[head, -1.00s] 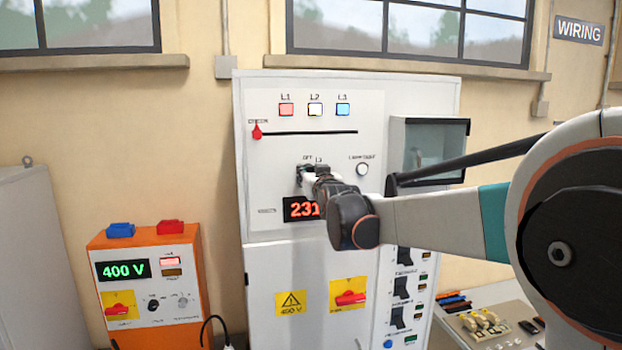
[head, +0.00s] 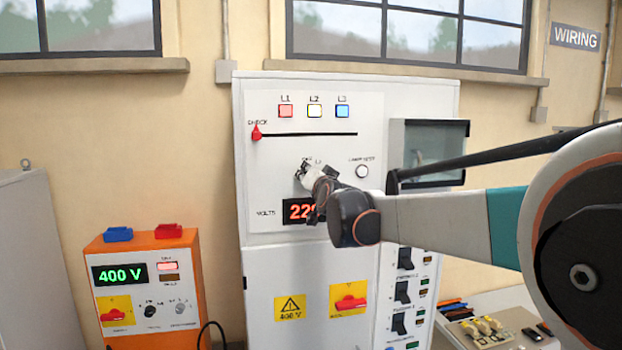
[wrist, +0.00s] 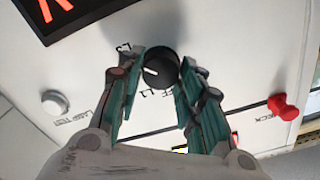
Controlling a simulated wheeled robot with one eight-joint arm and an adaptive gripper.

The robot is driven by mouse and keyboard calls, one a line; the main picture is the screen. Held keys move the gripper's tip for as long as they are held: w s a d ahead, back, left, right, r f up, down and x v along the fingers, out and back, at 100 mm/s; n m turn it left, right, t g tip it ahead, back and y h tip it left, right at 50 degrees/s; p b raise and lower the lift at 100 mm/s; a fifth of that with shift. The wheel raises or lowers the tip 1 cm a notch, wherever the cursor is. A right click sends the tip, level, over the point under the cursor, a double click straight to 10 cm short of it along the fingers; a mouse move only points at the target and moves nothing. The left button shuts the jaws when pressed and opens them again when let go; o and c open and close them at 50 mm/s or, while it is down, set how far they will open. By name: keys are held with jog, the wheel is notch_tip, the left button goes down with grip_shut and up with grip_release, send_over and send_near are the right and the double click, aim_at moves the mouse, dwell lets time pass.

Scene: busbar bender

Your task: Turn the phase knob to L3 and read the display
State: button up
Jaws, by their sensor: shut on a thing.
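The phase knob (wrist: 160,68) is a round black knob with a white pointer mark on the white cabinet panel. In the wrist view my gripper (wrist: 158,75) is shut on it, one finger on each side. The pointer faces left in that view, toward the left finger. The L3 label (wrist: 123,47) and the OFF and L1 labels show around the knob; an L2 label is not visible there. The red VOLTS display (head: 299,211) begins with 22; its last digit is partly covered by my gripper. A corner of the display (wrist: 62,14) shows in the wrist view.
L1, L2 and L3 lamps (head: 314,111) sit above a slot with a red CHECK slider (head: 256,132) at its left end. A lamp test button (head: 362,171) is right of the knob. An orange unit (head: 150,285) reading 400 V stands left of the cabinet.

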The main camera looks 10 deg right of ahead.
dwell(0.4)
jog(key=o, duration=1.1)
jog(key=shift+c, duration=0.2)
jog(key=shift+s, duration=0.15)
jog(key=s, duration=1.1)
jog(key=shift+s, duration=0.4)
jog(key=shift+s, duration=0.1)
